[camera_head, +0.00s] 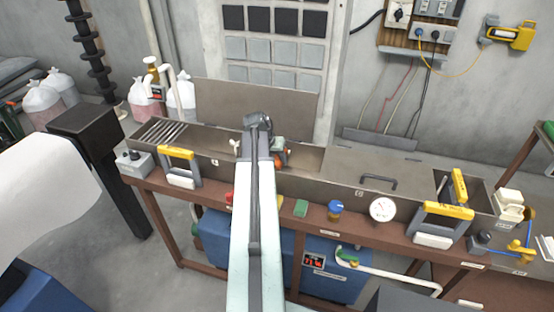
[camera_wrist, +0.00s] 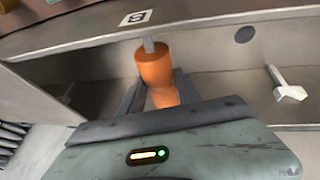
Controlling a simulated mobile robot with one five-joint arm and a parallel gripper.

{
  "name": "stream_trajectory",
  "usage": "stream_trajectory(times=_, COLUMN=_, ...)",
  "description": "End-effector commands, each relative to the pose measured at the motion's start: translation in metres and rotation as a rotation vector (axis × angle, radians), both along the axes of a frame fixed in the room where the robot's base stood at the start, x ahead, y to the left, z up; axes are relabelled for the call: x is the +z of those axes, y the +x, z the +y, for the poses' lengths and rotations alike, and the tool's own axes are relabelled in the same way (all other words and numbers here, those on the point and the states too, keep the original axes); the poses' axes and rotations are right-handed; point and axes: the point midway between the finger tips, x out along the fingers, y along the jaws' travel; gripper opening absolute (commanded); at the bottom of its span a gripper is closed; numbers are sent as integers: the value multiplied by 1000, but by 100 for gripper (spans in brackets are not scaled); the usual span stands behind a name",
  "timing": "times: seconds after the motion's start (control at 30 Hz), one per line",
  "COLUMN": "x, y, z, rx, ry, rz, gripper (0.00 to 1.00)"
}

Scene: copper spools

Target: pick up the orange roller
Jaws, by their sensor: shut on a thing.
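The orange roller (camera_wrist: 154,66) shows in the wrist view, between the two dark fingers of my gripper (camera_wrist: 152,92). My gripper is shut on it. Its far end has a grey pin, and its near end is partly hidden behind my gripper's body. In the head view, a small part of the orange roller (camera_head: 281,160) shows beside my gripper (camera_head: 268,145), within the middle of the long metal trough. My arm hides much of that area. I cannot tell whether the roller touches the trough floor.
The long metal trough (camera_head: 217,148) has walls close around my gripper. A closed lid with a handle (camera_head: 378,182) covers its right part. Yellow-handled clamps (camera_head: 178,153) stand along the front edge. A gauge (camera_head: 383,209) and a blue knob (camera_head: 335,207) sit on the front ledge.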

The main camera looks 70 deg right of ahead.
Motion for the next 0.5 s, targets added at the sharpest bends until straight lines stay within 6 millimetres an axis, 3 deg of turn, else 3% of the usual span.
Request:
stream_trajectory(times=0.03, x=15, y=0, z=0, rx=0, ry=0, rz=0, gripper=0)
stream_trajectory(times=0.27, x=65, y=0, z=0, rx=1, ry=-1, rz=0, gripper=0)
stream_trajectory(times=0.5, x=137, y=1, z=0, rx=1, ry=-1, rz=0, gripper=0)
